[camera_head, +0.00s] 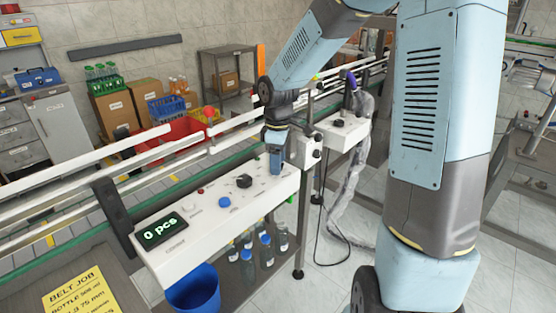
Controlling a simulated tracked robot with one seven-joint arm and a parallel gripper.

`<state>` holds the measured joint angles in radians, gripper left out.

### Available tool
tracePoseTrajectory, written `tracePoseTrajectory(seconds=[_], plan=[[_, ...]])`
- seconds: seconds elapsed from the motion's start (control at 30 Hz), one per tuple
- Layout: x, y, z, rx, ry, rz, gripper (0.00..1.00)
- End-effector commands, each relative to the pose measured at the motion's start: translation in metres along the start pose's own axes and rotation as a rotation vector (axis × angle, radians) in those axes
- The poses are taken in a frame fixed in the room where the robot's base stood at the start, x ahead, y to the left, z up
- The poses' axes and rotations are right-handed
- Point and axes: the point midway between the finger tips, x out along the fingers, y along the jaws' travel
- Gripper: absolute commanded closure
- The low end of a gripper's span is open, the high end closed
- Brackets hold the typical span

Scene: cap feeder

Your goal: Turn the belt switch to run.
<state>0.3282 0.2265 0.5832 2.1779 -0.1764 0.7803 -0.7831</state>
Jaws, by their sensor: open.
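A black rotary knob (243,181), which looks like the belt switch, sits on top of the white control panel (158,268). Its pointer direction and lettering are too small to read. My gripper (276,172) is over the right part of the panel, pointing down, just right of the knob and apart from it in the picture. Its jaws are open, with nothing seen between them; the gap is hard to make out from here. A display (161,231) on the panel's left reads "0 pcs".
A blue button (224,202) and a small red button or lamp (200,190) are left of the knob. The conveyor (75,225) with white rails runs behind the panel. A blue bin (193,290) and several bottles (247,265) are below. A yellow "BELT JOB" sign (82,292) lies front left.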

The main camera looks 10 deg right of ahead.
Motion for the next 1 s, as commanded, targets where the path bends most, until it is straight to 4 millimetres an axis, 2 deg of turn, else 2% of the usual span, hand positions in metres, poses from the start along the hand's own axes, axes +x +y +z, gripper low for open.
tracePoseTrajectory(seconds=[0.13,0.7,1.0], plan=[[-0.0001,0.0000,0.0000,0.000,0.000,0.000,0.39],[-0.0005,0.0003,0.0001,0.000,0.000,0.000,0.92],[-0.0006,0.0003,0.0000,0.042,0.000,0.001,0.92]])
